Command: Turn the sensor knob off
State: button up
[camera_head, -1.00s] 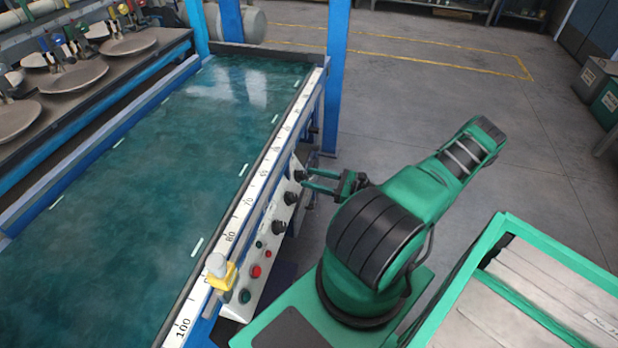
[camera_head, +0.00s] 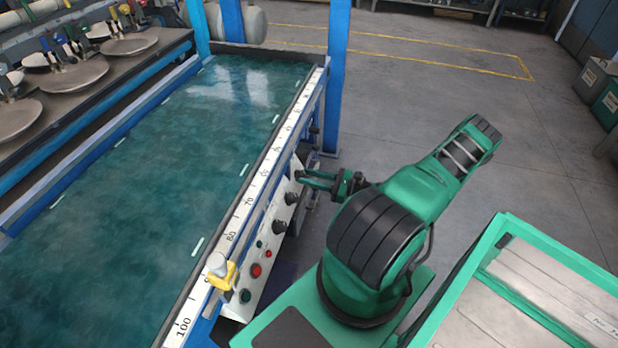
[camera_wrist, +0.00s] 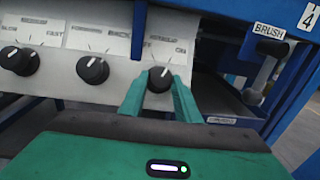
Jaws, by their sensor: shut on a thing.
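The sensor knob (camera_wrist: 160,79) is the rightmost of the black knobs on the light control panel (camera_wrist: 110,42) in the wrist view. Its white pointer line tilts up and to the right, toward the printed "ON" side; the rest of its label is too blurred to read. My gripper (camera_wrist: 159,92) has its green fingers closed around the left and right sides of this knob. In the head view my gripper (camera_head: 304,177) reaches the far end of the panel, and its fingertips partly hide the knob.
Two more black knobs, a middle one (camera_wrist: 93,70) and a left one (camera_wrist: 20,61), sit to the left. A red button (camera_head: 256,271) is nearer on the panel. A grey lever under a "BRUSH" label (camera_wrist: 269,31) is to the right. The green belt (camera_head: 150,190) runs alongside.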

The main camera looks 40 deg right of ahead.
jog(key=shift+d, duration=0.3)
jog(key=n+g+y, duration=0.1)
jog(key=n, duration=0.1)
jog(key=n+g+y, duration=0.1)
jog(key=n, duration=0.2)
jog(key=n+g+y, duration=0.1)
jog(key=n, duration=0.2)
jog(key=shift+w+d+r+y, duration=0.1)
jog(key=shift+w+d+y, duration=0.2)
jog(key=shift+w+d, duration=0.05)
jog(key=shift+w+d+r+n+g+y, duration=0.15)
jog(key=shift+n+g, duration=0.4)
jog(key=shift+n, duration=0.6)
jog(key=shift+w+a+r+n+g+y, duration=0.1)
jog(key=shift+n+g+y, duration=0.3)
jog(key=shift+n, duration=0.8)
jog(key=shift+w+d+r+n+g+y, duration=0.1)
jog(key=shift+n+g, duration=0.55)
jog(key=shift+n, duration=0.5)
jog(key=o, duration=1)
jog(key=shift+o, duration=0.2)
jog(key=shift+f, duration=0.1)
jog(key=shift+s, duration=0.1)
